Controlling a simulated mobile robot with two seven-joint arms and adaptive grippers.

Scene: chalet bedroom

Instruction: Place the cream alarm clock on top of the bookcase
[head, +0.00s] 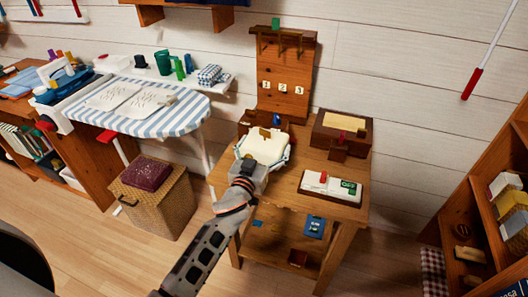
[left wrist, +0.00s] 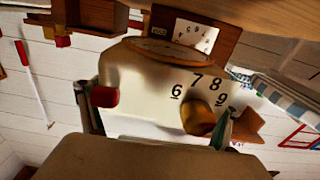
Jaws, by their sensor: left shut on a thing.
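The cream alarm clock (head: 266,144) is held over the back of the small wooden table (head: 327,211). My left gripper (head: 250,165) is shut on it; whether the clock touches the table is unclear. In the left wrist view the clock's cream body (left wrist: 140,75) sits between my fingers, with dark numerals and red and brown feet or knobs showing. A wooden unit with shelves (head: 455,222) stands at the right edge, and a low wooden unit with books (head: 90,178) at the left; I cannot tell which is the bookcase. My right gripper is not in view.
The table also bears a wooden box (head: 318,131), a white ON/OFF-type block (head: 347,190) and a tall wooden board (head: 300,75). A striped ironing board (head: 190,117) and a wicker basket (head: 172,205) stand to the left. The floor between table and right unit is clear.

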